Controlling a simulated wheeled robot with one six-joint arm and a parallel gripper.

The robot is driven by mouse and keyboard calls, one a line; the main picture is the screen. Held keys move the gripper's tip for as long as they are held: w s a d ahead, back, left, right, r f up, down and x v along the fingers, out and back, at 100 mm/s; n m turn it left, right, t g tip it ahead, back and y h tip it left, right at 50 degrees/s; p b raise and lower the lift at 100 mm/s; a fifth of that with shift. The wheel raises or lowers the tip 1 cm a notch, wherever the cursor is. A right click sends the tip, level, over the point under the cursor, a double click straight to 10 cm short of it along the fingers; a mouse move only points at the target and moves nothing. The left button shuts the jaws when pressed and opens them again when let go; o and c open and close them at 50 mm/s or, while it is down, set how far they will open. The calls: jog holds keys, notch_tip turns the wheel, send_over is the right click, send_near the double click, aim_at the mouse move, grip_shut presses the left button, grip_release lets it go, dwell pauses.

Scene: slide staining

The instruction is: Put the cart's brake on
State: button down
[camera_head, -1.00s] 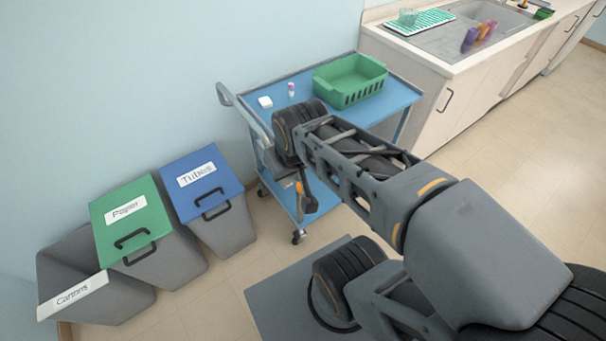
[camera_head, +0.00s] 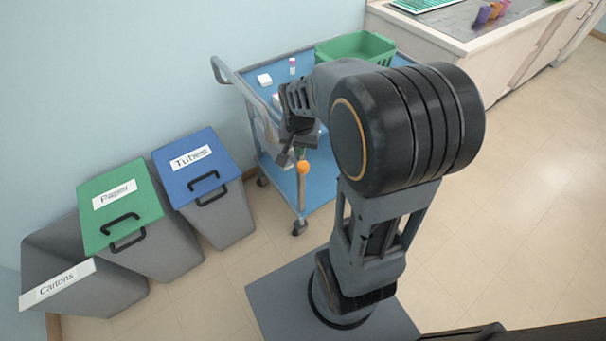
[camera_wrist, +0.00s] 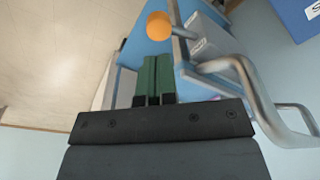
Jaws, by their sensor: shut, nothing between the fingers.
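The blue cart (camera_head: 322,180) stands against the wall with its grey push handle (camera_head: 222,70) at its left end. Its brake lever has an orange knob (camera_head: 303,167), which shows at the near left corner of the cart. In the wrist view the orange knob (camera_wrist: 158,26) sits at the end of a short metal stem, just beyond my fingertips. My gripper (camera_wrist: 154,60) is shut and empty, pointing toward the cart's handle end. In the head view my gripper (camera_head: 301,151) is close above the knob; I cannot tell whether they touch.
A green basket (camera_head: 365,47), a white box (camera_head: 264,79) and a small tube (camera_head: 292,66) are on the cart top. Bins labelled Tubes (camera_head: 205,185), Paper (camera_head: 130,220) and Cartons (camera_head: 75,270) stand left. A sink counter (camera_head: 470,35) is behind right. Floor to the right is clear.

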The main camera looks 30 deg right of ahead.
aim_at(303, 165)
jog(key=shift+w+d+f+m, duration=0.15)
jog(key=shift+d+f+m, duration=0.05)
jog(key=shift+f, duration=0.2)
jog(key=shift+w+d+f+m, duration=0.15)
jog(key=shift+f+m, duration=0.05)
jog(key=shift+f, duration=0.15)
jog(key=shift+f, duration=0.1)
jog(key=shift+w+d+f+b, duration=0.1)
jog(key=shift+d+f+b, duration=0.05)
jog(key=shift+f+b, duration=1.45)
jog(key=shift+w+d+f+b, duration=0.1)
jog(key=shift+f+b, duration=1.25)
jog(key=shift+f, duration=0.45)
